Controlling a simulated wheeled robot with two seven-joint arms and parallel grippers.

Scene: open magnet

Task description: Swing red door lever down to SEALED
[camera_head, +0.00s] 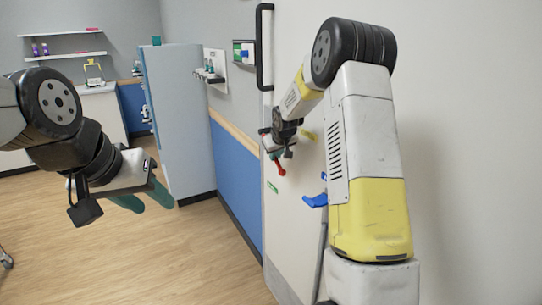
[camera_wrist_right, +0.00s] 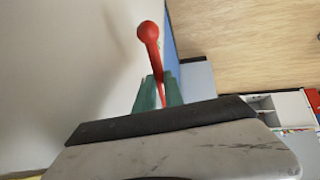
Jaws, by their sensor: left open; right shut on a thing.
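The red lever (camera_head: 280,168) is on the large white door (camera_head: 300,225), its ball end pointing down and slightly right in the head view. My right gripper (camera_head: 274,150) is at the lever, its fingers mostly hidden behind the wrist there. In the right wrist view the lever's red ball (camera_wrist_right: 148,32) sticks out beyond my teal fingers (camera_wrist_right: 159,92), which are shut on its shaft. A small green mark (camera_head: 272,187) is on the door below the lever, its lettering too small to read. My left gripper (camera_head: 146,198) is open and empty, over the floor at left.
A black vertical door handle (camera_head: 260,48) is above the lever. A yellow mark (camera_head: 308,135) and a blue part (camera_head: 315,200) are right of it, close to my right arm. A grey-blue cabinet (camera_head: 180,120) stands behind my left gripper. The wooden floor (camera_head: 190,255) in front is clear.

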